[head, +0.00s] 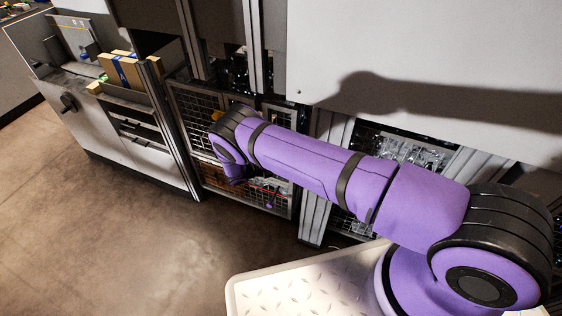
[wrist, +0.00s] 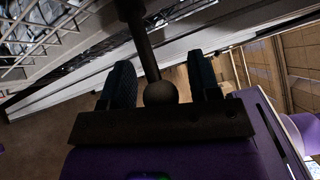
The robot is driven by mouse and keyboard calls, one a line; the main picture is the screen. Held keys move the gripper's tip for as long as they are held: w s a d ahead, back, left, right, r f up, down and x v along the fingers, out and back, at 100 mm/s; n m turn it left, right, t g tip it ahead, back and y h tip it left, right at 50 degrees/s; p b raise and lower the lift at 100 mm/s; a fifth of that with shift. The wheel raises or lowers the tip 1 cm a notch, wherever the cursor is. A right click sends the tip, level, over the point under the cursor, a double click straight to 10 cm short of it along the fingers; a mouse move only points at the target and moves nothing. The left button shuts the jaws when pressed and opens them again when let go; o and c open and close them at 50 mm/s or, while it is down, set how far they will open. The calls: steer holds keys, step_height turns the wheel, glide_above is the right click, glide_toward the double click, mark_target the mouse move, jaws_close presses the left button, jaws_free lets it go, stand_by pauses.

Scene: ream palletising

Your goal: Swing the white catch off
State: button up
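A dark rod (wrist: 145,42) ending in a round ball knob (wrist: 160,93) stands between my two fingers in the wrist view. It lies in shadow, so I cannot tell whether it is the white catch; no clearly white catch shows in either view. My gripper (wrist: 160,62) is open, with a dark finger on each side of the rod and visible gaps between. The knob appears close to the palm. In the head view my purple arm reaches left to a mesh door (head: 185,108) and covers part of it; the fingers cannot be made out there.
A grey cabinet (head: 125,155) with cardboard boxes (head: 121,70) on top stands left of the mesh door. A pale panel (head: 430,55) and metal posts (head: 312,205) stand behind my arm. The brown floor (head: 130,245) at the front left is clear.

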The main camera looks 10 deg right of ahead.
steer(key=s+a, duration=0.1)
steer(key=a, duration=0.9)
steer(key=shift+s+a, duration=0.2)
steer(key=shift+a, duration=0.15)
